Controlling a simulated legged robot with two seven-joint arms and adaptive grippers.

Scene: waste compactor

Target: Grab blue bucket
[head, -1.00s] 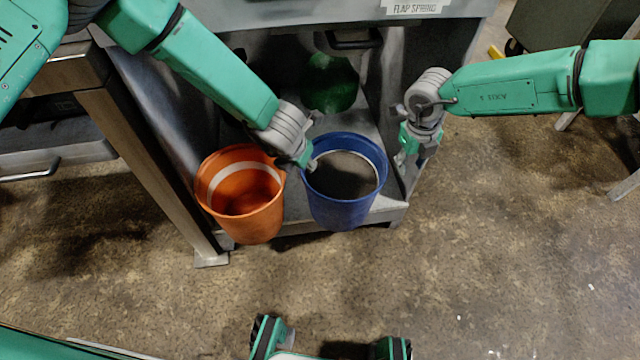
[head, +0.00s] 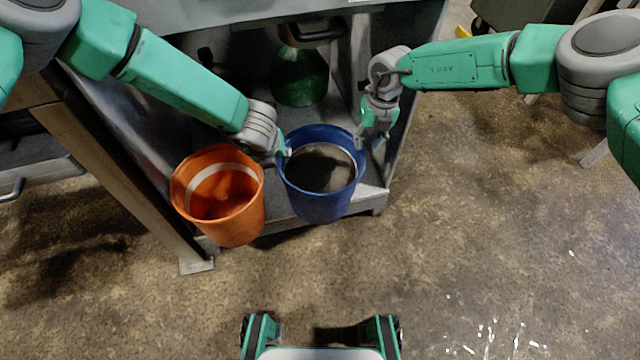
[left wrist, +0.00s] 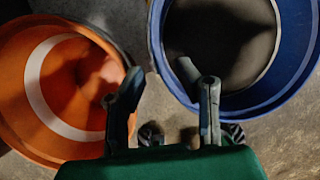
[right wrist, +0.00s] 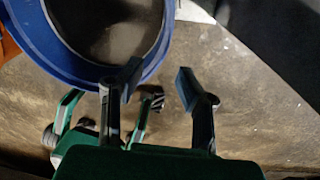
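The blue bucket (head: 322,205) stands upright on the grey ledge, with dark grey contents inside its rim. It also shows in the left wrist view (left wrist: 297,65) and the right wrist view (right wrist: 40,42). My left gripper (head: 284,152) is open at its left rim. In the left wrist view (left wrist: 160,82) one finger overlaps the blue rim and the other overlaps the orange bucket's edge. My right gripper (head: 372,136) is open at its right rim. In the right wrist view (right wrist: 158,80) one finger overlaps the rim and the other is outside. I cannot tell whether the fingers touch.
An orange bucket (head: 235,226) stands close on the left, with a narrow gap to the blue one. A green rounded object (head: 299,78) sits behind on the ledge (head: 372,199). A metal post (head: 130,180) stands at left. The floor in front is clear.

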